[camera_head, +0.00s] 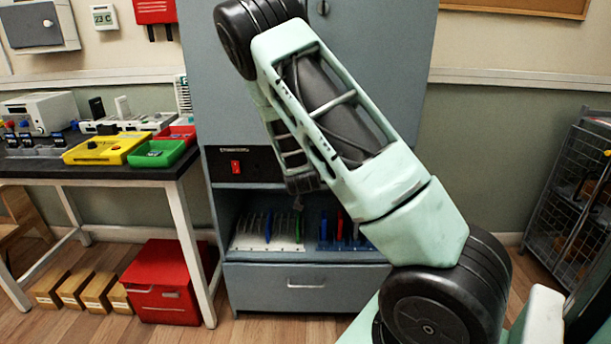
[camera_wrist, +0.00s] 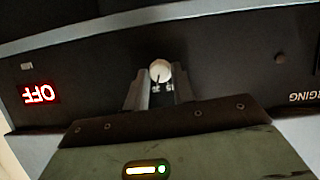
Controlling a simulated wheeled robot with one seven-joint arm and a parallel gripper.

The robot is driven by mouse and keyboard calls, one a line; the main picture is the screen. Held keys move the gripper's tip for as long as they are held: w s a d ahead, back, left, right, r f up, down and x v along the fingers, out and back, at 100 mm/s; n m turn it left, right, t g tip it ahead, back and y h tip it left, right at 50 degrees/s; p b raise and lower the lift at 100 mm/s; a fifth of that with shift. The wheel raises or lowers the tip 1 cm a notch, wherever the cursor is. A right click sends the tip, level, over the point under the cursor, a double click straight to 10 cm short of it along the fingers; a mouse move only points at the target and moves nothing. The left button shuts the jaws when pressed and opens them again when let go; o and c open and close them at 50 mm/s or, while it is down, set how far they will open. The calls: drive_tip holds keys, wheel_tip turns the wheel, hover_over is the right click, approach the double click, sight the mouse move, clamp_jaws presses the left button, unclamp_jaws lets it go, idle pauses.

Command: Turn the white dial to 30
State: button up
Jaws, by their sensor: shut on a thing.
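The white dial (camera_wrist: 160,69) is on a dark panel (camera_wrist: 90,70) in the wrist view, which shows the panel upside down. My gripper (camera_wrist: 160,77) has one finger on each side of the dial and is shut on it. Small printed numbers show between the fingers, seemingly 30 and 15. A thin dark mark shows on the dial face, but its exact setting is too small to read. A red lit sign (camera_wrist: 40,93) on the panel reads OFF. In the head view my arm covers the dial and fingertips.
The grey cabinet (camera_head: 215,100) has a red switch (camera_head: 235,167), an open bay with several upright slots and a drawer (camera_head: 305,284) below. A red box (camera_head: 165,285) sits on the floor. A wire rack (camera_head: 575,200) stands right.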

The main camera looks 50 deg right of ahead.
idle(0.5)
drive_tip(key=shift+f, duration=0.1)
drive_tip(key=o, duration=1)
drive_tip(key=shift+m, duration=0.3)
drive_tip(key=shift+p+v, duration=7.85)
drive_tip(key=shift+v, duration=0.85)
drive_tip(key=shift+s+d, duration=0.1)
drive_tip(key=shift+d, duration=0.05)
